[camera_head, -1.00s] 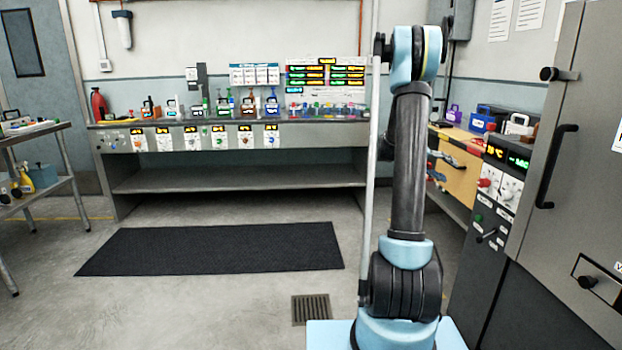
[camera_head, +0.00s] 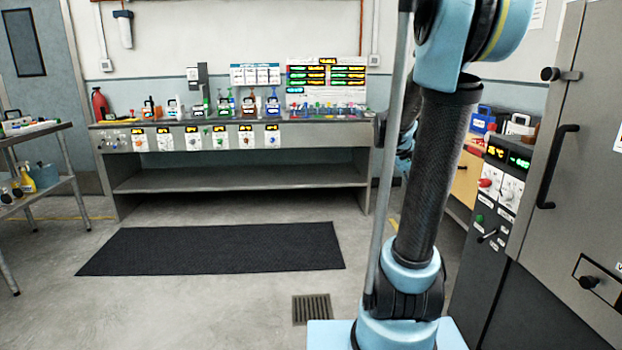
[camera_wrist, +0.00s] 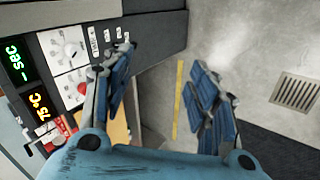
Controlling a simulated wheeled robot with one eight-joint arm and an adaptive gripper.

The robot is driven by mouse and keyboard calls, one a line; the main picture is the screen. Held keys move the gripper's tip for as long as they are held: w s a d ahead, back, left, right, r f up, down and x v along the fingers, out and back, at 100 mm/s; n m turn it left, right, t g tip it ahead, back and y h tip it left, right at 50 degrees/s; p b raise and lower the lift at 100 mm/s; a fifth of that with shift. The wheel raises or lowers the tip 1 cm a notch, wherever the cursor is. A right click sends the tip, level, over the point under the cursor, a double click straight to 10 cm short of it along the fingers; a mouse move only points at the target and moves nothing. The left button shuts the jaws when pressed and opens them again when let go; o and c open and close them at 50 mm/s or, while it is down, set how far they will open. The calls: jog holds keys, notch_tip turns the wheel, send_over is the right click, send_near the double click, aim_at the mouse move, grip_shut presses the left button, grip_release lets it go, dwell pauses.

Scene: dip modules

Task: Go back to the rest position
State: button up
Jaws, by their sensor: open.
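My gripper (camera_wrist: 160,95) shows in the wrist view with its two blue-padded fingers spread wide apart and nothing between them. Floor and a yellow floor line show in the gap. In the head view my arm stands at the right of centre, bent toward the camera at its top. The gripper itself is hidden or too unclear there to make out.
A grey oven-like cabinet (camera_head: 545,240) with a control panel (camera_head: 497,185) stands close to my arm on the right; the panel (camera_wrist: 65,60) also fills the wrist view's left. A long bench (camera_head: 240,185) with several modules stands at the back.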

jog(key=s+a+f+n+t+y, duration=0.1)
jog(key=s+a+f+y, duration=0.2)
jog(key=s+a+f, duration=0.3)
jog(key=s+a+f+n+y, duration=0.1)
jog(key=s+a+f+y, duration=0.3)
jog(key=s+a, duration=0.8)
jog(key=s+f, duration=0.2)
jog(key=shift+s+t, duration=0.4)
